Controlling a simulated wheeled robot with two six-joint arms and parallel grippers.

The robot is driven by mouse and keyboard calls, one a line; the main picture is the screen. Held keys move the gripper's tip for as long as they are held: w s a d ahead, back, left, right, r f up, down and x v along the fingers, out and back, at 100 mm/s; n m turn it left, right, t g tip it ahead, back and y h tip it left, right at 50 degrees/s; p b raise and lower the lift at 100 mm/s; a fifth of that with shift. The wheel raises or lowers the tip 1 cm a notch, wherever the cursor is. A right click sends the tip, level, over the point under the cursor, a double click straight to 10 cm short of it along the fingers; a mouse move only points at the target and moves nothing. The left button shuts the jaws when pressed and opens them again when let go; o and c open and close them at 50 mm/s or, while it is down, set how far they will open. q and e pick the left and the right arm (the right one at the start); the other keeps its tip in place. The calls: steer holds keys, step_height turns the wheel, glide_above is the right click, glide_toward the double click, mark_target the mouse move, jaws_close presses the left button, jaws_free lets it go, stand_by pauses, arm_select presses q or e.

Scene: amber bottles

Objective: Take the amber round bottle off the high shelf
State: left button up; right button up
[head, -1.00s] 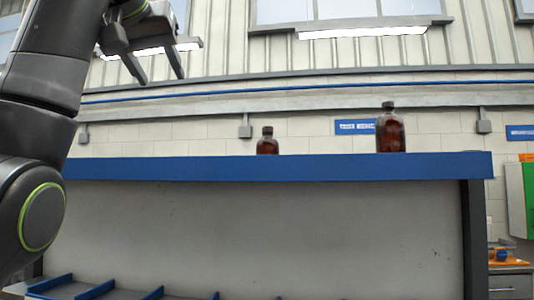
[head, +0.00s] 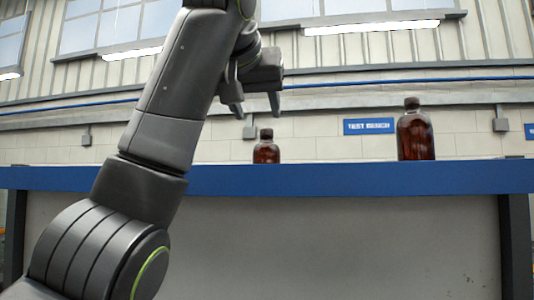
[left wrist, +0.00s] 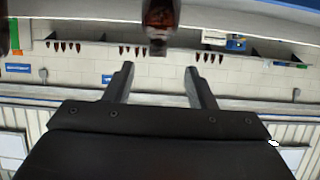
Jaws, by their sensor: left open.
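Two amber bottles with dark caps stand upright on the high blue-edged shelf (head: 330,180). The smaller-looking one (head: 266,152) is left of centre, and the larger-looking one (head: 416,136) is to the right. I cannot tell which of them the task names. My left gripper (head: 256,110) is open and empty, its fingers pointing down just above the smaller-looking bottle in the head view. In the left wrist view, which looks upside down, an amber bottle (left wrist: 160,18) lies ahead between the lines of the open fingers (left wrist: 159,68), apart from them. My right gripper is not in view.
Part of another dark amber object (left wrist: 4,35) shows at the left edge of the wrist view. Rows of small dark bottles (left wrist: 135,50) line a farther shelf. A blue sign (head: 369,127) is on the back wall. The shelf top between the two bottles looks clear.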

mark_target(265, 131)
arm_select(q)
steer(key=shift+x, duration=0.9)
steer(key=shift+w, duration=0.1)
steer(key=shift+w+d+p, duration=0.15)
steer(key=shift+w+p, duration=0.15)
steer(key=shift+p, duration=0.25)
steer(key=p+x, duration=0.1)
steer(key=x, duration=0.2)
steer(key=shift+w+d+f+p, duration=0.1)
steer(key=shift+w+f+p, duration=0.1)
steer(key=shift+w+p, duration=0.15)
steer(key=shift+w+f, duration=0.25)
steer(key=shift+w, duration=0.05)
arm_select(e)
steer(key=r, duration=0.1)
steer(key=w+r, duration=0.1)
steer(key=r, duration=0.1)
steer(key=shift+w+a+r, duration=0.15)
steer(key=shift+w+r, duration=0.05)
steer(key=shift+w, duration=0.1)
arm_select(q)
steer(key=shift+s, duration=0.15)
steer(key=shift+c, duration=1.4)
jaws_close()
